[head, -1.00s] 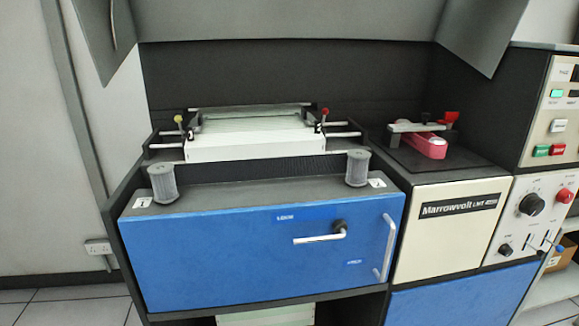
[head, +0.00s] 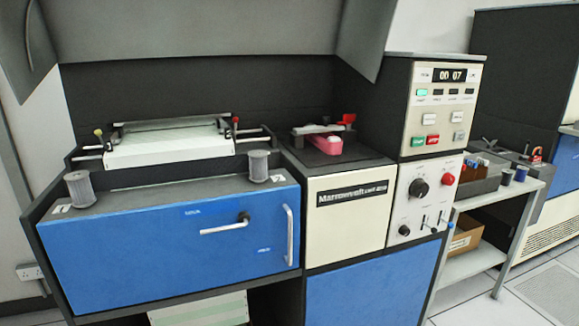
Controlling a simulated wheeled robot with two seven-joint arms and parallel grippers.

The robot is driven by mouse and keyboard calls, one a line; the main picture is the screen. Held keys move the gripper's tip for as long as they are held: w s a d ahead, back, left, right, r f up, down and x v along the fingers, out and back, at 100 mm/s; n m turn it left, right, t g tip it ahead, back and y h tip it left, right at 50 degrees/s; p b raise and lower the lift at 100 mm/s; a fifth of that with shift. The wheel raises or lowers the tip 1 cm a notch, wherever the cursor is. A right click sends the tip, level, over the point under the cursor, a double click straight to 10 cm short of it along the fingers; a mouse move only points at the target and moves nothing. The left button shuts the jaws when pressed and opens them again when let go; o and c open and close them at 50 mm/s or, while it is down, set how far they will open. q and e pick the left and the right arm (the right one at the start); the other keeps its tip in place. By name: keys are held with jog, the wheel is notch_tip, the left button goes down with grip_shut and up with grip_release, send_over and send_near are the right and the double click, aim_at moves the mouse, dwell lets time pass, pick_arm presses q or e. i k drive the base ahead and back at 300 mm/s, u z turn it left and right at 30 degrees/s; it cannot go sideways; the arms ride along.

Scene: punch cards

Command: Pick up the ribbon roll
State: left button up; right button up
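Two grey ribbed rolls with paler flanges stand upright on the front ledge of the machine, a left roll (head: 79,189) and a right roll (head: 258,167). Two smaller spools, a grey one (head: 507,177) and a dark blue one (head: 521,174), stand on the side table at the right. I cannot tell from the picture which of these is the ribbon roll. Neither of my grippers shows in the head view.
A blue-fronted machine (head: 150,245) with a bar handle (head: 290,236) fills the left. A cream cabinet (head: 346,212) and control panel (head: 440,105) stand beside it. The side table (head: 500,203) holds a grey tray; a cardboard box (head: 465,235) sits below. Floor is clear at lower right.

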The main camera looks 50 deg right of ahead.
aim_at(258, 163)
jog(key=z, duration=1.65)
